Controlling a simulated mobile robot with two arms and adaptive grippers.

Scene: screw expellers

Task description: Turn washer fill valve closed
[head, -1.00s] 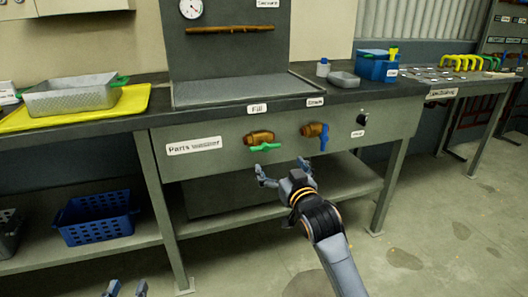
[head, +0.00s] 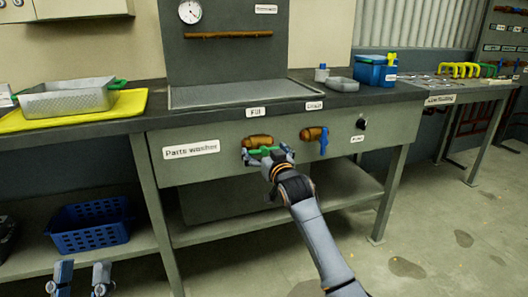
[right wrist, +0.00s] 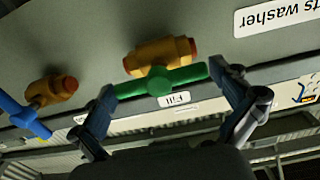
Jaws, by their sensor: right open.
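The fill valve (head: 258,141) is a brass body on the front panel of the parts washer, under the "Fill" label. Its green handle (right wrist: 160,81) lies horizontal, crosswise below the brass body. My right gripper (head: 268,156) is at the fill valve; in the right wrist view its open fingers (right wrist: 168,92) stand at the two ends of the green handle. I cannot tell whether they touch it. My left gripper (head: 80,280) is low at the bottom left, its two fingers apart, away from the valve.
The drain valve (head: 314,134) with a blue handle hanging down is just right of the fill valve, with a black knob (head: 361,124) beyond. A blue crate (head: 90,228) sits on the lower shelf.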

